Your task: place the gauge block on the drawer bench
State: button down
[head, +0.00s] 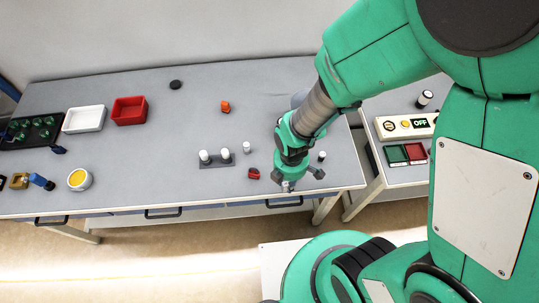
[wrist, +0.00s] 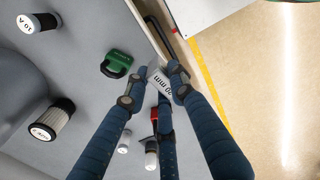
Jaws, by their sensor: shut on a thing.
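The gauge block (wrist: 161,86) is a small pale metal piece marked in mm, held between my fingertips in the wrist view. In the head view it is too small to make out clearly at the fingertips. My gripper (head: 288,183) is shut on it and points down by the front edge of the drawer bench, near its right end. The drawer bench (head: 150,150) is the long grey table with blue drawer fronts and dark handles. Whether the block touches the bench top cannot be told.
A small red piece (head: 253,174) lies left of my gripper, with a rack of white-topped cylinders (head: 215,161) beyond. A green piece (wrist: 116,63) and a dark ribbed cylinder (wrist: 52,118) are nearby. A second bench with a control box (head: 405,126) stands right, across a gap.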

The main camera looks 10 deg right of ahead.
jog(key=w+a, duration=0.1)
jog(key=w, duration=0.3)
jog(key=w+a, duration=0.1)
jog(key=w, duration=0.3)
jog(key=w+a+f+b, duration=0.1)
jog(key=w, duration=0.3)
jog(key=shift+w+a+f, duration=0.1)
jog(key=shift+w+a, duration=0.15)
jog(key=shift+a, duration=0.15)
jog(key=shift+f+b, duration=0.45)
jog(key=shift+f, duration=1.3)
jog(key=shift+f, duration=0.15)
jog(key=c, duration=1.5)
grip_release()
